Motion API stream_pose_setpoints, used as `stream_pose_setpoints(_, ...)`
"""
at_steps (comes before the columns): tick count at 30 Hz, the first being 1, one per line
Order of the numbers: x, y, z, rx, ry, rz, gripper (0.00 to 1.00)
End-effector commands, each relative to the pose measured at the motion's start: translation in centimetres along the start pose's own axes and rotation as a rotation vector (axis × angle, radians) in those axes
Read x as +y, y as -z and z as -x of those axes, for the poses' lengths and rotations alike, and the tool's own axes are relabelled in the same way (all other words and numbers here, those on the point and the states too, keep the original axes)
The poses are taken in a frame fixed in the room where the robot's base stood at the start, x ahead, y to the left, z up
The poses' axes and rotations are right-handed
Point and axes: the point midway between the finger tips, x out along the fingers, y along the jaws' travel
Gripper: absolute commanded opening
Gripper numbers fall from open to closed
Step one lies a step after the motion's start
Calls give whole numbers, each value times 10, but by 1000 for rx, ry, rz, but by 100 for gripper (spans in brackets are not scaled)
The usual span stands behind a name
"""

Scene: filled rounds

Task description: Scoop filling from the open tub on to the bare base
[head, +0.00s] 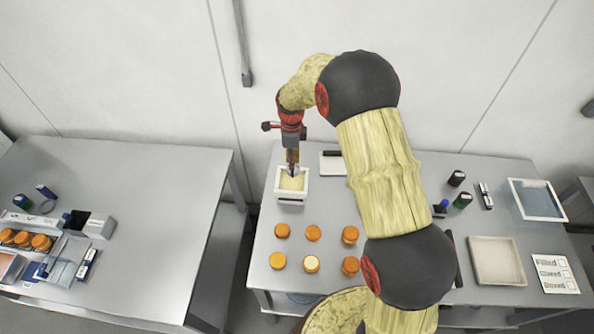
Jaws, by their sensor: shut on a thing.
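The open tub (292,201) is a white square container with pale yellow filling (290,182), at the back left of the right-hand table. My gripper (291,160) points down over the tub, shut on a small scoop whose lower end reaches the filling. Gripper and scoop are small here, so I cannot tell how much filling the scoop carries. Several orange rounds stand in two rows in front of the tub. The front middle round (312,264) has a pale cream top. The others, such as the back left round (282,230), look orange on top; I cannot tell which is the bare base.
My arm crosses the table's middle and hides part of it. An empty beige tray (497,261), a printed card (552,273), small dark jars and a blue-grey tray (537,200) lie to the right. A separate left table (130,220) holds a box of orange rounds.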

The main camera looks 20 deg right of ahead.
Motion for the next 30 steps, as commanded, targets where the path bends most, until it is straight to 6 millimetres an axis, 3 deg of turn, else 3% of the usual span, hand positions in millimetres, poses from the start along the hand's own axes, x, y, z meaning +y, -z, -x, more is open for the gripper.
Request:
stream_pose_setpoints(4,-10,-4,6,-1,2,-12,0)
stream_pose_setpoints(11,-10,-4,0,0,1,-24,0)
stream_pose_setpoints(30,-10,-4,-49,0,1,-24,0)
